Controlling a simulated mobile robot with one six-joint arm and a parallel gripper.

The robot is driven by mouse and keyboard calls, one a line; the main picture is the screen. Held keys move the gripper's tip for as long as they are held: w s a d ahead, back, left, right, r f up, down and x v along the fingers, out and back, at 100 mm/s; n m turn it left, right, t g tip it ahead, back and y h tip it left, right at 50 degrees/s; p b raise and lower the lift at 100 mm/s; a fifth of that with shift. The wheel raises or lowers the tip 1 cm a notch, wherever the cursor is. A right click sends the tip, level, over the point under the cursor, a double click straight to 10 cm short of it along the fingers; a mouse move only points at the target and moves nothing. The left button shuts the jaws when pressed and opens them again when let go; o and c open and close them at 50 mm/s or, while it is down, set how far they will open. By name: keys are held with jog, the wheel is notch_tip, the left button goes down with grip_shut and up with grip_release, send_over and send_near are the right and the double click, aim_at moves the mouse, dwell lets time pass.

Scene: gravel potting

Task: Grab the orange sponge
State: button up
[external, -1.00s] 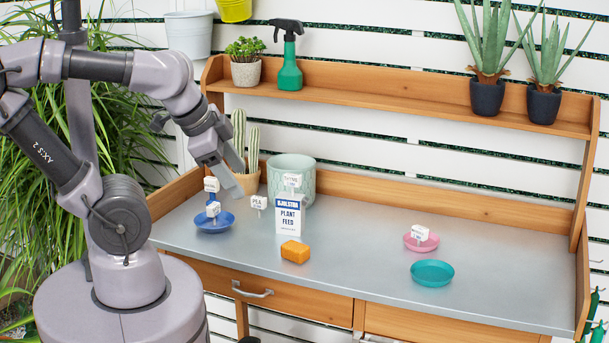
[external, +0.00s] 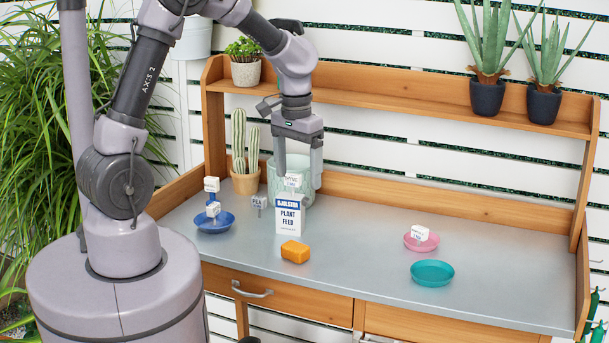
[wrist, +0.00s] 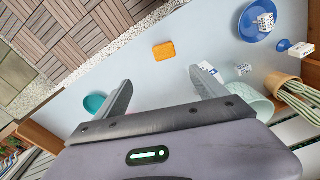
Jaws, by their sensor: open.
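The orange sponge (external: 295,251) lies on the grey bench top near its front edge, just in front of the white plant feed box (external: 289,214). In the wrist view the sponge (wrist: 164,51) shows beyond the fingertips, near the bench edge, with nothing touching it. My gripper (external: 299,180) hangs above the bench, pointing down, behind and above the plant feed box. In the wrist view my gripper (wrist: 160,77) has its two fingers well apart with nothing between them.
A pale green pot (external: 305,190) stands behind the box, close to my gripper. A potted cactus (external: 245,160) and a blue saucer (external: 214,224) with white labelled blocks are to the left. A pink dish (external: 421,242) and a teal dish (external: 432,273) lie right. The bench between is clear.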

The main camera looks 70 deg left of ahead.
notch_tip(320, 180, down, 4)
jog(key=a, duration=0.1)
jog(key=b, duration=0.5)
send_over(295, 246)
jog(key=shift+n, duration=0.4)
jog(key=f, duration=1)
jog(key=shift+w+d+f, duration=0.1)
jog(key=shift+w, duration=0.3)
jog(key=f, duration=0.2)
jog(key=f+b, duration=0.2)
jog(key=f, duration=0.1)
jog(key=shift+s+f, duration=0.3)
jog(key=shift+s, duration=0.1)
jog(key=shift+r, duration=0.15)
jog(key=c, duration=1.4)
jog(key=shift+r, duration=0.1)
